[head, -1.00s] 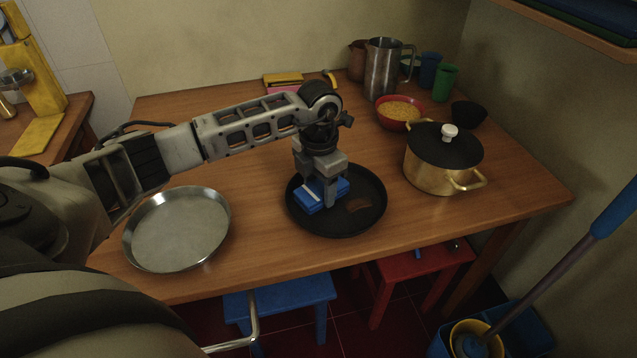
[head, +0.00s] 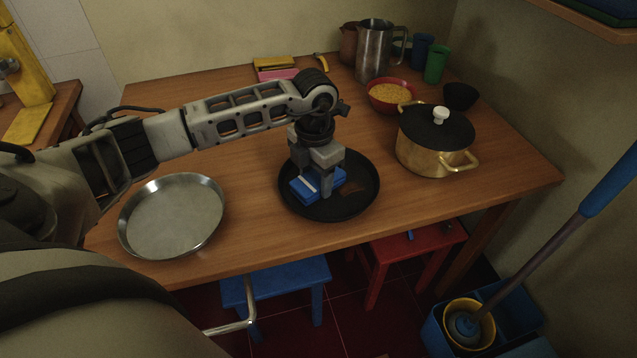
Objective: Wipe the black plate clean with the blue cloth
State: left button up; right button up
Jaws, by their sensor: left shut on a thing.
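The black plate (head: 350,207) lies on the wooden table near its front edge, with a brown stain (head: 352,188) on its right part. My left gripper (head: 318,190) points down over the plate's left half and is shut on the folded blue cloth (head: 305,191). The cloth is at the plate's surface, left of the stain. The gripper hides part of the cloth and plate; I cannot tell how firmly the cloth touches. My right gripper is not in view.
A round metal pan (head: 172,215) lies left of the plate. A brass pot with black lid (head: 436,128) stands to the right. Behind are a red bowl (head: 391,96), a steel pitcher (head: 374,50), and blue and green cups (head: 435,64). Stools (head: 276,284) stand below the table's front.

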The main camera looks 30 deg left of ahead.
pick_arm(q)
jog(key=shift+w+a+b, duration=0.4)
jog(key=shift+w+a, duration=0.25)
jog(key=shift+a, duration=0.25)
jog(key=shift+w+d+b, duration=0.45)
jog(key=shift+w+d, duration=0.2)
jog(key=shift+w, duration=0.25)
jog(key=shift+s+d+r+p, duration=0.1)
jog(key=shift+s+d+p, duration=0.4)
jog(key=shift+d, duration=0.15)
jog(key=shift+s+d+p, duration=0.25)
jog(key=shift+s+d, duration=0.15)
jog(key=shift+d, duration=0.2)
jog(key=shift+s+d+p, duration=0.2)
jog(key=shift+s+d, duration=0.2)
jog(key=shift+d, duration=0.2)
